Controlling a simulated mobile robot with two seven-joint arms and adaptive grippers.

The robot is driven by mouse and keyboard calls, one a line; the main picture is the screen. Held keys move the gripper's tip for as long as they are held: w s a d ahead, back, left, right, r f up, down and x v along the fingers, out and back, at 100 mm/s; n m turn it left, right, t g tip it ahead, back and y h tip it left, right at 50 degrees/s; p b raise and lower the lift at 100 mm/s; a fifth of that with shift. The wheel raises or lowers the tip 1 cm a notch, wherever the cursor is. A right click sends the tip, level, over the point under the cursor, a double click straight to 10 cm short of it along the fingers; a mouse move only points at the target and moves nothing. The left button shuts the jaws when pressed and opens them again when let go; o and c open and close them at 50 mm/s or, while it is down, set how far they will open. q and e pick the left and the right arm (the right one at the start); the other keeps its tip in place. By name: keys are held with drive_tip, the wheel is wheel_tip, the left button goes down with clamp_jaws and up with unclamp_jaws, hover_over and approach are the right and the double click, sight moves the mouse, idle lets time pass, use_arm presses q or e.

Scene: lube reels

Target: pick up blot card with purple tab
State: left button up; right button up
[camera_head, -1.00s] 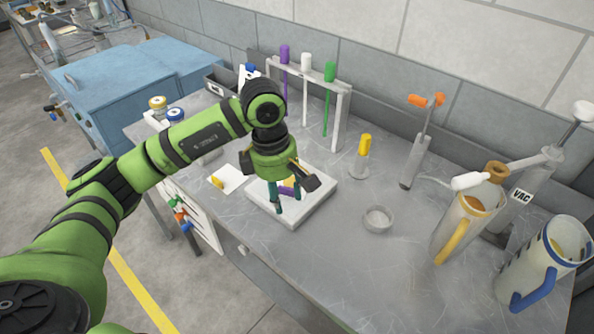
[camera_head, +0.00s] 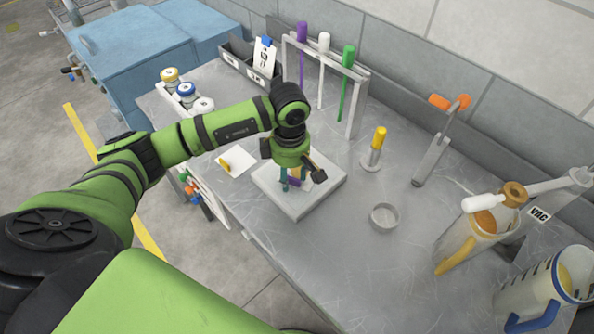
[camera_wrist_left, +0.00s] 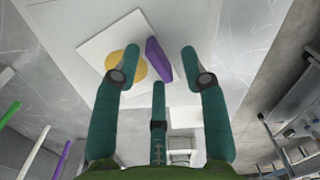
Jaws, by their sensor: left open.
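The blot card with the purple tab lies on a pale square block (camera_head: 322,192). In the left wrist view the card (camera_wrist_left: 112,42) is white with a round yellow stain, and its purple tab (camera_wrist_left: 157,60) stands up at one edge. In the head view my gripper mostly hides the card; a bit of the purple tab (camera_head: 294,182) shows between the fingers. My left gripper (camera_head: 291,184) is open above the block, pointing down. In the wrist view its fingers lie on either side of the tab, with no clear contact. My right gripper is not in view.
A second white card with a yellow tab (camera_head: 226,166) lies left of the block. Behind is a rack (camera_head: 357,108) with purple, white and green sticks. A yellow-topped holder (camera_head: 375,150), a small round dish (camera_head: 384,217) and jugs stand to the right. Bare metal tabletop lies in front.

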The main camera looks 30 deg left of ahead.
use_arm(q)
drive_tip(key=c, duration=0.9)
drive_tip(key=shift+r, duration=0.1)
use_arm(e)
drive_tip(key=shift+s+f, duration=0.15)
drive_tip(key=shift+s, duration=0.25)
